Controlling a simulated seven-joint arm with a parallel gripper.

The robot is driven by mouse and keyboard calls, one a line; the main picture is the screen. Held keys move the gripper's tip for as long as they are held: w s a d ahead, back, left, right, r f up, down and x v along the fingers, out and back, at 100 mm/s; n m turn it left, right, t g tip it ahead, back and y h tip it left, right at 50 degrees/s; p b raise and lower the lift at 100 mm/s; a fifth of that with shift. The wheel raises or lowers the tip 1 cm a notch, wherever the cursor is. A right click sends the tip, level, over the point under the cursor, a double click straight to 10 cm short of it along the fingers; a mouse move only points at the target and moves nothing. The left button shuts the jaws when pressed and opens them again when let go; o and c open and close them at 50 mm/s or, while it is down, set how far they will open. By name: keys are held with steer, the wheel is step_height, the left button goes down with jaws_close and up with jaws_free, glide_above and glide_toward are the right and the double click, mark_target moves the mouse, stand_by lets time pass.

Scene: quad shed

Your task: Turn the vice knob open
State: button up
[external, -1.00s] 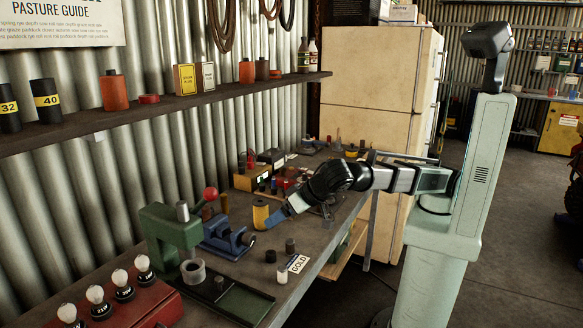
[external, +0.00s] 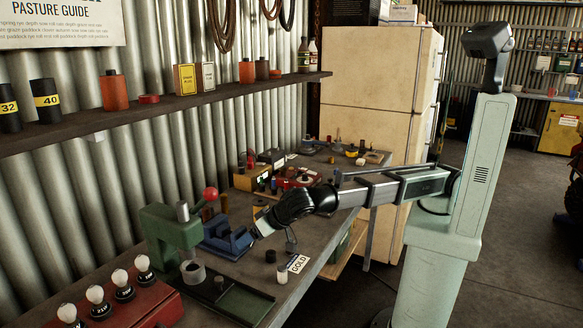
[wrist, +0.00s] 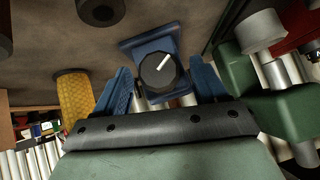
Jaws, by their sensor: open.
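The blue vice (external: 222,236) stands on the bench beside the green press. Its dark round knob (wrist: 157,76) with a white pointer line faces me in the wrist view, where part of the blue vice body (wrist: 148,46) shows behind it. The white line points toward the upper right. My gripper (external: 258,229) is at the right end of the vice in the external view. In the wrist view my gripper (wrist: 163,77) is open, with one blue finger on each side of the knob. Gaps show between the fingers and the knob. The knob is hidden in the external view.
The green press (external: 168,236) with a red ball handle is just left of the vice. A yellow roll (wrist: 73,96) stands near one finger.

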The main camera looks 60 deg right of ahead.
steer(key=c, duration=1.1)
steer(key=shift+o, duration=0.2)
steer(key=shift+a, duration=0.1)
steer(key=shift+a+n+h, duration=0.2)
steer(key=shift+n+h, duration=0.2)
steer(key=shift+h, duration=0.5)
steer(key=h, duration=0.1)
steer(key=n+h, duration=0.1)
steer(key=shift+a+n+h, duration=0.2)
steer(key=shift+n+h, duration=0.1)
steer(key=shift+h, duration=0.1)
steer(key=shift+a+f+n+t+h, duration=0.15)
steer(key=shift+n+t+h, duration=0.15)
steer(key=shift+n+h, duration=0.65)
steer(key=shift+f+n+h, duration=0.1)
steer(key=shift+n+h, duration=0.35)
steer(key=shift+h, duration=1)
steer(key=shift+t, duration=0.3)
